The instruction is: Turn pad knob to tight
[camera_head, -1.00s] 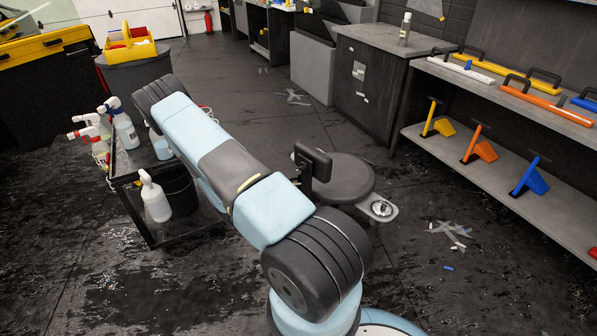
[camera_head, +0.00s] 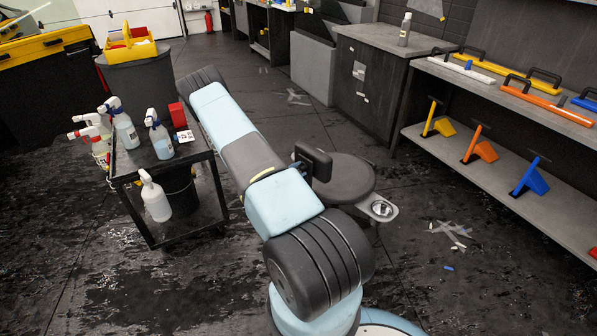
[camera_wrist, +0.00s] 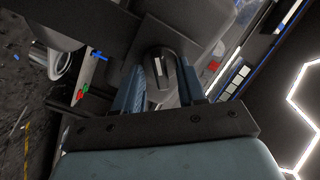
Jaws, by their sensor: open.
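In the wrist view, a dark rounded knob (camera_wrist: 160,72) with a pale line on its face sits on a dark flat mount. My gripper (camera_wrist: 161,82) is open, with one blue finger on each side of the knob. I cannot tell whether the fingers touch it. The pale line runs nearly up and down in this view. Small red and green marks (camera_wrist: 82,91) show on a pale edge to the left. In the head view, my arm stretches to the far left, and the gripper and knob cannot be made out.
A black cart (camera_head: 185,157) with spray bottles (camera_head: 158,135) and a red box (camera_head: 178,114) stands left of my arm. A stool (camera_head: 345,180) stands close on the right. A shelf (camera_head: 470,150) with coloured tools lines the right side.

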